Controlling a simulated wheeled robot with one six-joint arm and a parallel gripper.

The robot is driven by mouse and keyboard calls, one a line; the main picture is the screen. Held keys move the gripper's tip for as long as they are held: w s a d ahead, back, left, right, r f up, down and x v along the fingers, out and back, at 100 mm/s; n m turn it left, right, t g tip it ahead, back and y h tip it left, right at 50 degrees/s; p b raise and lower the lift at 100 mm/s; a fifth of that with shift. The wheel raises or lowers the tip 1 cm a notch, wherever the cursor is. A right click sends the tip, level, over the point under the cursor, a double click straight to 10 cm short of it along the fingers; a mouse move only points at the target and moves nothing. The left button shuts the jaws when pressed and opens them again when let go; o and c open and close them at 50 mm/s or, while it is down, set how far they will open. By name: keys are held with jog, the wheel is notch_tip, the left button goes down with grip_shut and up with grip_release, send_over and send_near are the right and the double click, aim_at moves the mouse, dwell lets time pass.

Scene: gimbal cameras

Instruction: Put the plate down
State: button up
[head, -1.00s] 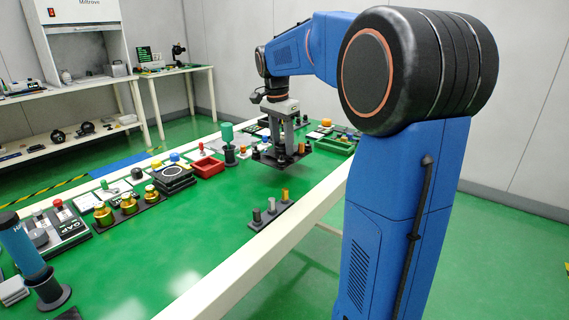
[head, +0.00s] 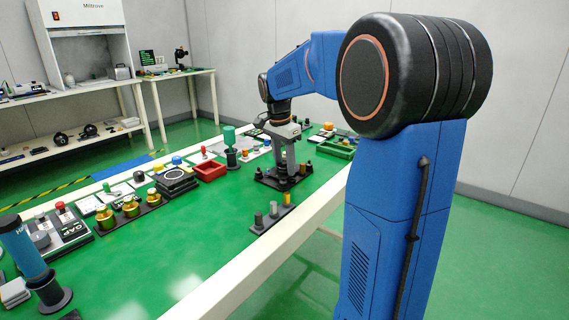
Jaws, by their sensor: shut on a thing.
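My gripper (head: 284,164) points down over the green table in the head view and is shut on a dark plate (head: 268,183). The plate is flat, with several small dark pegs standing up from it. It looks level and at or very near the table top (head: 225,225); I cannot tell for sure whether it touches. The fingertips and the grasped part are small and partly hidden by the gripper itself.
A dark strip with several small cylinders (head: 272,214) lies in front of the plate. A red tray (head: 209,171), a green peg in a dark holder (head: 230,146) and a green tray (head: 336,150) stand nearby. Brass-coloured pieces (head: 131,208) stand farther left. Clear green surface lies left of the plate.

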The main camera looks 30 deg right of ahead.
aim_at(281, 166)
jog(key=shift+f, duration=0.1)
jog(key=o, duration=1.2)
jog(key=r, duration=0.4)
jog(key=a+r, duration=0.1)
jog(key=r, duration=0.7)
jog(key=shift+s+a+r, duration=0.1)
jog(key=shift+a+r, duration=0.15)
jog(key=shift+r, duration=0.05)
